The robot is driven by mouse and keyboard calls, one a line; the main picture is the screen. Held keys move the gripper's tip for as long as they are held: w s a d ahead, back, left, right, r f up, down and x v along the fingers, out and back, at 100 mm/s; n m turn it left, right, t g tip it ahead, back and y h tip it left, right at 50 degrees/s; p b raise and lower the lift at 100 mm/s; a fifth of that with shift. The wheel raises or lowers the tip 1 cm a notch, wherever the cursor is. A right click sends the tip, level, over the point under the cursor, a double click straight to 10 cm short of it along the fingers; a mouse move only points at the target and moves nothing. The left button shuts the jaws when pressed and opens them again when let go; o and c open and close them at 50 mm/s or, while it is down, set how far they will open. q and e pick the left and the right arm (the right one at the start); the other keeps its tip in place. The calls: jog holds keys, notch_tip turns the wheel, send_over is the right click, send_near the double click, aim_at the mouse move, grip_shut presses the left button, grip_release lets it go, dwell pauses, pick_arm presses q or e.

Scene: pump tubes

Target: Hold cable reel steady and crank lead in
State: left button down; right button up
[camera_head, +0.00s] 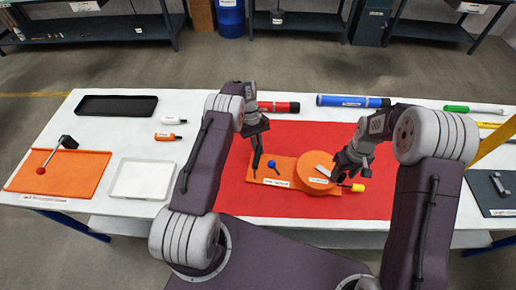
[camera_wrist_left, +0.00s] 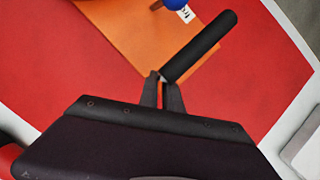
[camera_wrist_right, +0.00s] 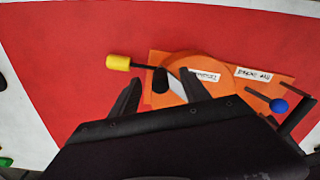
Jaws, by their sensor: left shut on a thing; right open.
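The cable reel is an orange disc (camera_head: 318,168) on an orange base plate (camera_head: 268,181), on a red mat. A crank with a yellow knob (camera_head: 357,187) sticks out at the disc's right; the yellow knob also shows in the right wrist view (camera_wrist_right: 118,62). A blue knob (camera_head: 272,165) stands left of the disc. My left gripper (camera_wrist_left: 162,82) is shut on a black bar-shaped handle (camera_wrist_left: 200,45) at the plate's left end. My right gripper (camera_wrist_right: 160,92) is open around or above a black post (camera_wrist_right: 160,79) near the disc's edge; I cannot tell which. It holds nothing.
The red mat (camera_head: 235,198) has bare room around the plate. A red tube (camera_head: 278,107) and a blue tube (camera_head: 345,101) lie along the back. Trays, small bottles and an orange board (camera_head: 72,175) occupy the left; a dark mat (camera_head: 490,195) lies right.

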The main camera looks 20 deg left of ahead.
jog(key=shift+f, duration=1)
grip_shut()
jog(key=shift+f, duration=0.1)
pick_arm(q)
jog(key=shift+s, duration=0.1)
pick_arm(e)
jog(key=shift+s+f, duration=0.15)
jog(key=shift+s+a+m, duration=0.3)
jog(key=shift+s+m, duration=0.2)
jog(key=shift+m, duration=0.4)
